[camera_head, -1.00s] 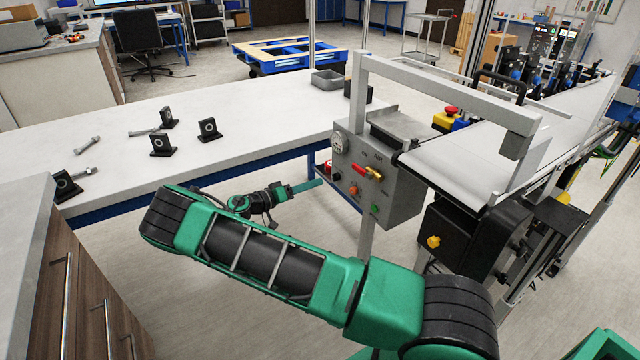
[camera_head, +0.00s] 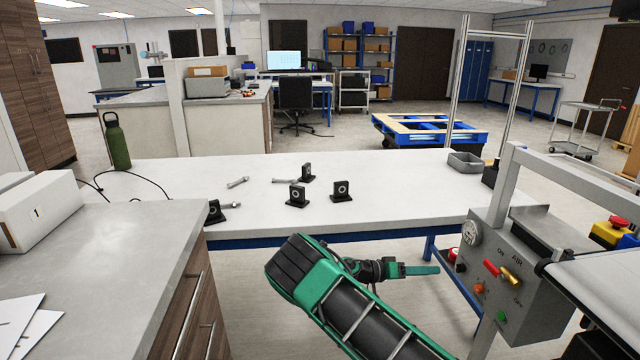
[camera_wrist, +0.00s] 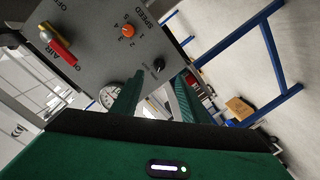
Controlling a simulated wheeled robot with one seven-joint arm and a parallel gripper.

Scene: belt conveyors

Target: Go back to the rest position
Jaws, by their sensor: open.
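My gripper (camera_head: 422,269) is in the middle of the head view, below the front edge of the white table and left of the grey control box (camera_head: 530,290). The green arm is folded, with its elbow low in the picture. In the wrist view, the two green fingers (camera_wrist: 155,100) stand apart with nothing between them. The control box (camera_wrist: 110,40) fills the upper left there, with its red and yellow handle, orange knob and gauge. I see no contact between the fingers and the box.
The white table (camera_head: 400,185) holds several black bearing blocks (camera_head: 341,191), bolts (camera_head: 237,182) and a grey bin (camera_head: 465,162). A wooden-fronted counter (camera_head: 110,260) stands at the left, with a green bottle (camera_head: 116,142) behind it. The conveyor (camera_head: 610,290) is at the right.

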